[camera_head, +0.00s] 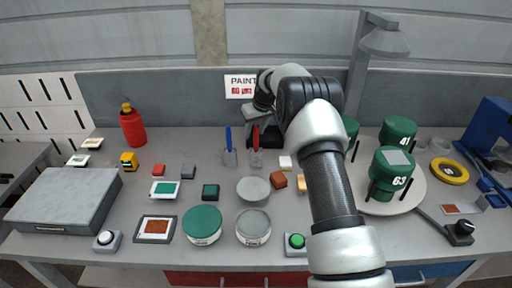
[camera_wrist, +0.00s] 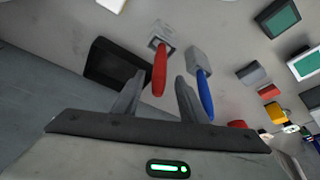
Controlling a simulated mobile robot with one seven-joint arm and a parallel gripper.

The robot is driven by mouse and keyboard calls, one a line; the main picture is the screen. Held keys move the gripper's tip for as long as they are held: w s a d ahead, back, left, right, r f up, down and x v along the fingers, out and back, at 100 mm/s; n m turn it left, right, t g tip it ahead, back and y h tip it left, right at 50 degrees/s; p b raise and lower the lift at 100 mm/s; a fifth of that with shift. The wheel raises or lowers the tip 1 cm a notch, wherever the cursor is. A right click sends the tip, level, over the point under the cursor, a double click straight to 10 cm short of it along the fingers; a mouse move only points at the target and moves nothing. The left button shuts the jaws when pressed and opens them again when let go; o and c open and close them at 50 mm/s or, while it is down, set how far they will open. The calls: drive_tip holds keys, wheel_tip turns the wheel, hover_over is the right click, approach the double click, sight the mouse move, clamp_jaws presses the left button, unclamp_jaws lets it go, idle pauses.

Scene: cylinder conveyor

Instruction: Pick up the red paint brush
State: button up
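The red paint brush (camera_head: 256,138) stands upright in a small grey holder (camera_head: 256,159) at the back middle of the table. Its red handle (camera_wrist: 160,68) also shows in the wrist view, pointing toward my gripper. My gripper (camera_wrist: 161,82) is open, with one finger on each side of the red handle. I see gaps between the handle and the fingers, and cannot tell how deep it reaches between them. In the head view my gripper is at the brush's top end, partly hidden by my arm.
A blue brush (camera_head: 228,138) stands in its own grey holder just left, close to one finger in the wrist view (camera_wrist: 206,95). A dark box (camera_wrist: 112,62) is close on the other side. Green paint cans (camera_head: 391,174) stand on a round plate at right.

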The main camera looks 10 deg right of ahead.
sight(256, 146)
drive_tip(key=x, duration=0.3)
drive_tip(key=p+x, duration=0.1)
drive_tip(key=x, duration=0.1)
drive_tip(key=shift+s+d+f, duration=0.25)
drive_tip(key=shift+s+d, duration=0.05)
drive_tip(key=shift+c, duration=0.3)
clamp_jaws()
